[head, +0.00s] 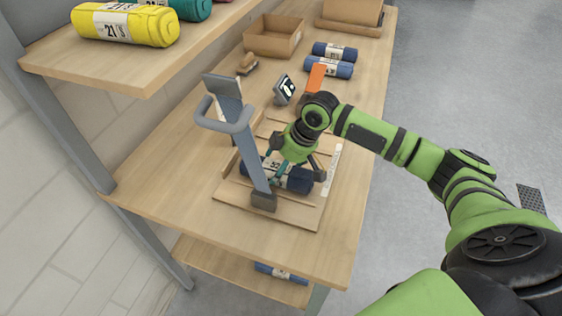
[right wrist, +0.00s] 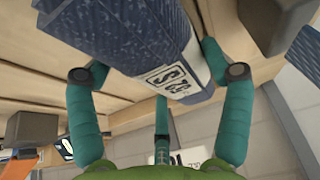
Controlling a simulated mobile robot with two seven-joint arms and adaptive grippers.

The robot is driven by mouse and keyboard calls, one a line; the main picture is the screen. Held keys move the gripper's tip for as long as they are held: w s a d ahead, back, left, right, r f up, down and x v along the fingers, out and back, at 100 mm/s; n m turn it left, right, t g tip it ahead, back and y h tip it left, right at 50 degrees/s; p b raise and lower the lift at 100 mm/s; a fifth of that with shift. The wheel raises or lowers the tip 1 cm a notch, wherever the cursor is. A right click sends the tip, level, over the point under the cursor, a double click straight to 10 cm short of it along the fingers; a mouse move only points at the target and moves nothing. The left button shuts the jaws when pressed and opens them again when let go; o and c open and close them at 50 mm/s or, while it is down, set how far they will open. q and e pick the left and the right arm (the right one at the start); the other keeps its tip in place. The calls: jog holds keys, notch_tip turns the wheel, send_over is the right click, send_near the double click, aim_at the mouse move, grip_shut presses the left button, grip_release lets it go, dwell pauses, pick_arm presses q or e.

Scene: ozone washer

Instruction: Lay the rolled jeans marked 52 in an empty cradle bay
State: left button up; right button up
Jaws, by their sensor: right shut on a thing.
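A dark blue denim roll (head: 294,180) with a white paper band lies across the wooden cradle (head: 287,216) on the bench. The band's print is partly covered in the head view; it shows at an angle in the right wrist view on the roll (right wrist: 130,30) and I cannot read it surely. My right gripper (head: 294,172) points down over the cradle and is shut on this roll, with its teal fingers on either side in the right wrist view (right wrist: 155,68). I cannot tell whether the roll rests on the cradle floor. My left gripper is not in view.
A grey-blue upright with a loop handle (head: 243,135) stands close left of my gripper. Two blue rolls (head: 330,67), an orange block (head: 315,78), a small display (head: 284,89) and an open carton (head: 273,37) are farther back. Yellow rolled cloth (head: 125,25) lies on the upper shelf.

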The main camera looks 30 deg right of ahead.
jog(key=o, duration=1.4)
jog(key=shift+s+f, duration=0.1)
jog(key=shift+d+r, duration=0.1)
jog(key=shift+r, duration=0.35)
jog(key=b+v, duration=0.2)
jog(key=v, duration=0.9)
jog(key=shift+s, duration=0.1)
